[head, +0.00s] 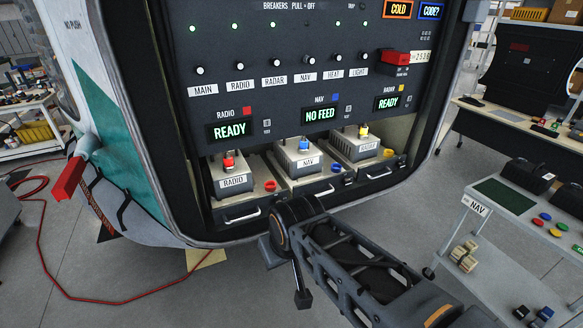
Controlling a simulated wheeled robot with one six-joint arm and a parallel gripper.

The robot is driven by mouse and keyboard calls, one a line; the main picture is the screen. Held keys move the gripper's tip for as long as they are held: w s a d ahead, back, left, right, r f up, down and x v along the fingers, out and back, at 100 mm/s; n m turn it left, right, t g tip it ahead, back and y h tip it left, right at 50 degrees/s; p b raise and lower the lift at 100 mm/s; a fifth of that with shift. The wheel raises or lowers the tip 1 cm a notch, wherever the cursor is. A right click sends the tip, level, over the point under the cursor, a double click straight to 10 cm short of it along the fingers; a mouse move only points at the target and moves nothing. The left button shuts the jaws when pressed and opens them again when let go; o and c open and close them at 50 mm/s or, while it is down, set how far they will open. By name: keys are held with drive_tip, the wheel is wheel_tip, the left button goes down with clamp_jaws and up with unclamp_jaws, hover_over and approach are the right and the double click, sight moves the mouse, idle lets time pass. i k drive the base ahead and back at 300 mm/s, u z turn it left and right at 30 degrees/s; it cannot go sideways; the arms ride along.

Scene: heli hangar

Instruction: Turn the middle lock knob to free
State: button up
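The middle unit, labelled NAV (299,163), sits in the middle bay with a blue knob (304,144) on top. A smaller blue lock knob (337,168) is at its front right; its exact setting is too small to read. The NAV display (320,115) above reads NO FEED. My arm (355,262) reaches from the lower right to just below the middle bay, apart from the lock knob in the picture. I cannot make out my gripper's fingers or whether they hold anything.
The RADIO unit (233,182) with a red lock knob (270,186) stands left, and a unit with a yellow lock knob (388,153) right; both displays read READY. Drawer handles (243,216) line the front. A NAV-labelled cart (476,206) stands right. A red hose (60,285) crosses the floor left.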

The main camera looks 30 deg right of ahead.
sight(347, 182)
drive_tip(key=z, duration=0.1)
drive_tip(key=i, duration=0.2)
drive_tip(key=z, duration=0.8)
